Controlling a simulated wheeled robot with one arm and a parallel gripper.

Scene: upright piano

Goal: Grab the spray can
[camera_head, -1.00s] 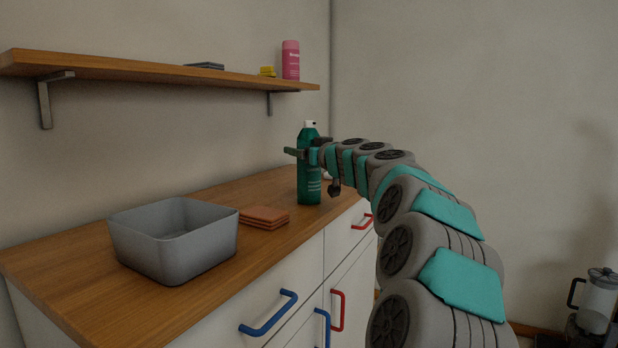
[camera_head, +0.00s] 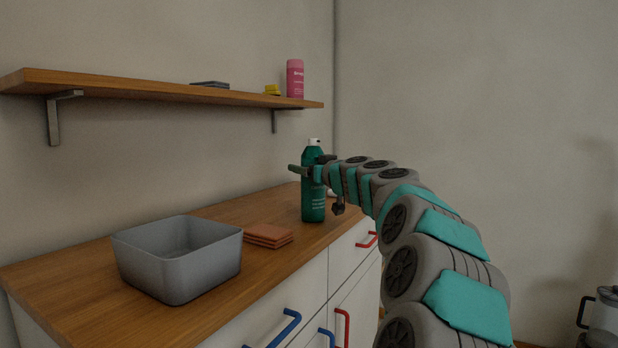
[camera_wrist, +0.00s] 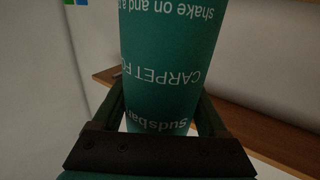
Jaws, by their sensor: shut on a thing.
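The spray can (camera_head: 314,205) is a tall dark green cylinder with a white cap, upright at the far end of the wooden counter. My gripper (camera_head: 308,171) is shut on its upper body, one finger showing on the near left side. In the wrist view the can (camera_wrist: 172,75) fills the middle between the two fingers, with its white lettering upside down. Whether the can's base touches the counter I cannot tell for sure.
A grey open bin (camera_head: 180,275) and a stack of orange cloths (camera_head: 268,236) stand on the counter (camera_head: 80,290). A wall shelf (camera_head: 160,88) above holds a pink canister (camera_head: 295,80), a yellow item (camera_head: 272,90) and a dark flat item (camera_head: 210,85).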

